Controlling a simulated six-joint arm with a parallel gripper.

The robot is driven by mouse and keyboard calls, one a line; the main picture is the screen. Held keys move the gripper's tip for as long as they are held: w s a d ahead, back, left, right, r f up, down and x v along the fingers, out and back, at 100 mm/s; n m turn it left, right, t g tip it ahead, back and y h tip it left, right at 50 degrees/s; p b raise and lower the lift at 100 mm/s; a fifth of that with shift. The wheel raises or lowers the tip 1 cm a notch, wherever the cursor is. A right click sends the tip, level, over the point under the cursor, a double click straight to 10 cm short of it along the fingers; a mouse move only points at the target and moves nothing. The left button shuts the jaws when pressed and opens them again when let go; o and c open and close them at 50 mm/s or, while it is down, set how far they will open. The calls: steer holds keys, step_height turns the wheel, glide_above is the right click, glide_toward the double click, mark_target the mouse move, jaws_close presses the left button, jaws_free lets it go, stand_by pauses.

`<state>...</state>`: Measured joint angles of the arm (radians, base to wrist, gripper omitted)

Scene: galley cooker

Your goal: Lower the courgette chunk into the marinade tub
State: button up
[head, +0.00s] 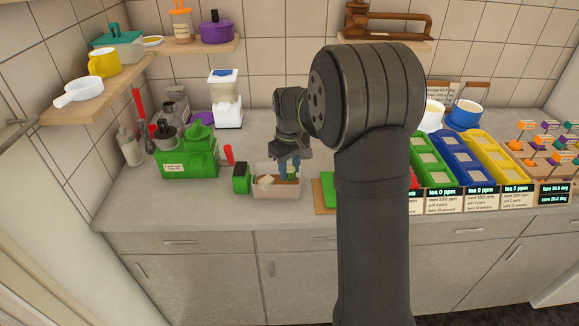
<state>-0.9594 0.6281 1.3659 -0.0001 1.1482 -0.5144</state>
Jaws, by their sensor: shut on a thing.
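The marinade tub (274,194) is a pale see-through box near the front edge of the counter, left of my arm. Brownish contents and a pale piece show inside it. My gripper (288,172) points down at the tub, with its fingers over or just inside the right part of the opening. It is shut on the courgette chunk, which is too small and too covered by the fingers to make out clearly. I cannot tell whether the chunk touches the marinade.
A green block (241,179) stands close to the tub's left side. A green board (328,190) lies to its right. A green machine (186,160) stands further left. Green, blue and yellow trays (462,160) fill the right counter. My arm hides the middle.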

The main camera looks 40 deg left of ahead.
mark_target(289, 169)
steer(key=shift+f, duration=0.9)
stand_by(0.5)
steer(key=o, duration=1)
steer(key=shift+o, duration=0.2)
step_height(289, 169, up, 17)
steer(key=shift+r, duration=0.2)
step_height(289, 169, down, 17)
steer(key=shift+f, duration=0.2)
